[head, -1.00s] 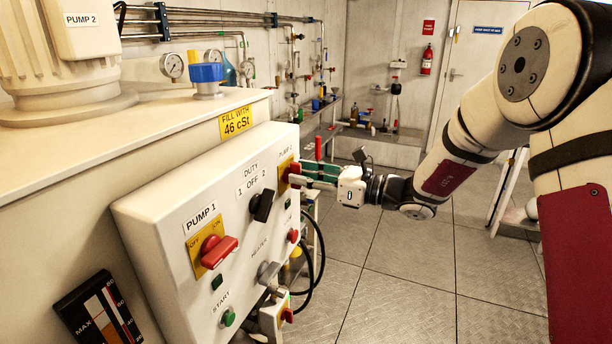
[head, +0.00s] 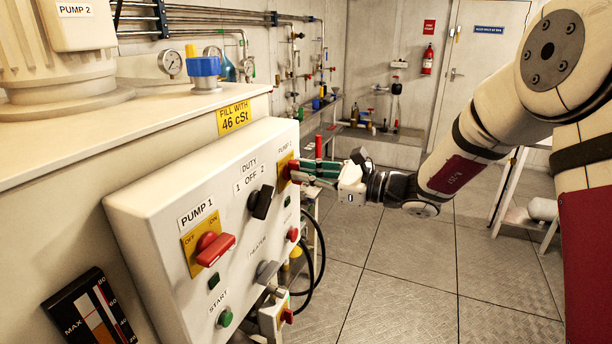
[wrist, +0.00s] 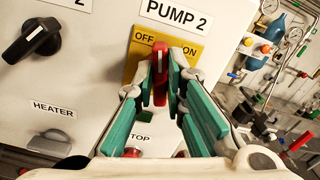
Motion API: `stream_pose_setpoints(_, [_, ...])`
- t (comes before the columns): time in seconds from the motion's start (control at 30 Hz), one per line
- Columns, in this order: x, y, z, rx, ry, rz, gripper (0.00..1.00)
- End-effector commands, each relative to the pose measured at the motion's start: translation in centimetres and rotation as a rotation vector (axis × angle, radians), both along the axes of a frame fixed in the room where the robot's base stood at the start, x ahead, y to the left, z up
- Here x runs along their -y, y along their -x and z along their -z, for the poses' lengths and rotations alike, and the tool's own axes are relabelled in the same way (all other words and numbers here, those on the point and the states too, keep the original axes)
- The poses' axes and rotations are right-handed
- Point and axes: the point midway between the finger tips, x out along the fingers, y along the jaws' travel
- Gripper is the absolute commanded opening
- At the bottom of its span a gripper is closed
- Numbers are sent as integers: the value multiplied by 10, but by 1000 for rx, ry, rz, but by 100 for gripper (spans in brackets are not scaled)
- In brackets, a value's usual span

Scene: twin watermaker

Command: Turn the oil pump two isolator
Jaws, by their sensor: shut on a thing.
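The oil pump two isolator is a red handle (wrist: 160,75) on a yellow plate (wrist: 185,55) marked OFF and ON, under the PUMP 2 label. In the wrist view the handle stands roughly upright between those words. My gripper (wrist: 161,88) has its green-padded fingers on either side of the handle and is shut on it. In the head view the isolator's yellow plate (head: 284,162) is at the panel's far right edge, and my gripper (head: 298,173) reaches it from the right. The fingers hide part of the handle.
The white control panel (head: 150,205) also carries the red PUMP 1 isolator (head: 214,248), the black duty switch (head: 262,202), a heater knob (head: 267,271) and a green start button (head: 225,318). Black cables (head: 321,250) hang beside the panel. The floor (head: 420,265) to the right is clear.

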Motion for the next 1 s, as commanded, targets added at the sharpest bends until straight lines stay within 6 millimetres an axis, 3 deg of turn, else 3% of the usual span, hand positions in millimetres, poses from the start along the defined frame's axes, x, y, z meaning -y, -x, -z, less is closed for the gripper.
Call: stream_pose_setpoints(1.0, [-2, 4, 11, 885, 322, -1, 0])
